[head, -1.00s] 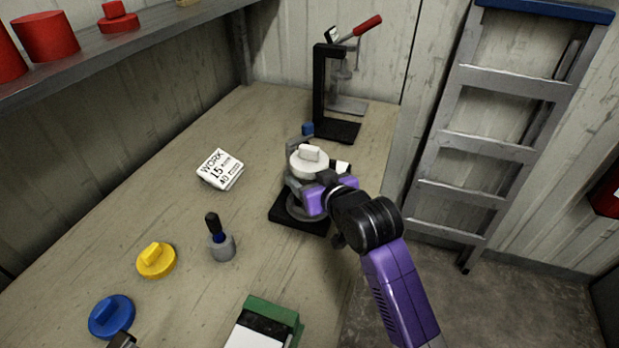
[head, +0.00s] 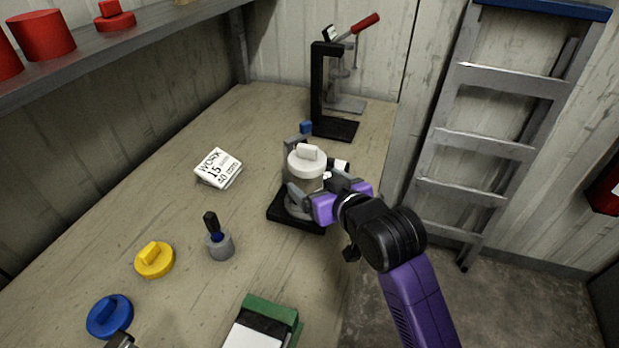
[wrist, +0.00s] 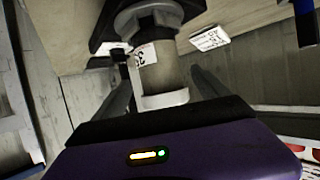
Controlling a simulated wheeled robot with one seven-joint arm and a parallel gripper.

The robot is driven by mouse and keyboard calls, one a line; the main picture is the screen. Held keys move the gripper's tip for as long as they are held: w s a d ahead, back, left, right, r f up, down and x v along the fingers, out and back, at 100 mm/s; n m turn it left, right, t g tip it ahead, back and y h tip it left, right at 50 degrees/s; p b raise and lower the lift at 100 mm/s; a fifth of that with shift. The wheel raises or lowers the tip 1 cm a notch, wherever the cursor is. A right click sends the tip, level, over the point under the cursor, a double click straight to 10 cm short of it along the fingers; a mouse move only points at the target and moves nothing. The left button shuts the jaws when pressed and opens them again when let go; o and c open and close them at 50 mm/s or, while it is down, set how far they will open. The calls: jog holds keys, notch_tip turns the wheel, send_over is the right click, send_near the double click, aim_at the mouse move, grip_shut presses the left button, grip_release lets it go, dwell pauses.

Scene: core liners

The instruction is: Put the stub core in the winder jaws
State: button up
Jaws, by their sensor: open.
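The stub core (head: 307,181) is a pale cylinder with a white, tabbed cap (head: 306,158) on top. It stands upright at the winder, whose black base (head: 283,212) and grey upright are on the bench. In the wrist view the core (wrist: 161,77) shows tan with a numbered label, and its far end meets the round grey winder jaws (wrist: 148,18). I cannot tell how tightly the jaws hold it. My gripper (head: 312,192) is at the core's near right side, open. In the wrist view its two grey fingers flank the core with gaps.
A black press (head: 319,95) with a red handle and a small blue block (head: 306,128) stand behind the winder. A WORK block (head: 218,168), a grey cup with a black-handled tool (head: 219,246), yellow and blue knobbed discs and a green box (head: 272,312) lie left and nearer. A ladder (head: 480,145) leans right.

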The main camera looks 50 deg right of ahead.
jog(key=p+v, duration=0.4)
jog(key=v, duration=0.3)
jog(key=shift+w, duration=0.1)
jog(key=s+a+f+n+t+y, duration=0.1)
jog(key=s+a+f+n+y, duration=0.3)
jog(key=s+a, duration=0.5)
jog(key=s+a+n+t+y, duration=0.1)
jog(key=s+a, duration=0.7)
jog(key=s, duration=0.4)
jog(key=shift+s+a+r+y, duration=0.2)
jog(key=shift+s+a+y, duration=0.05)
jog(key=shift+a+y, duration=0.15)
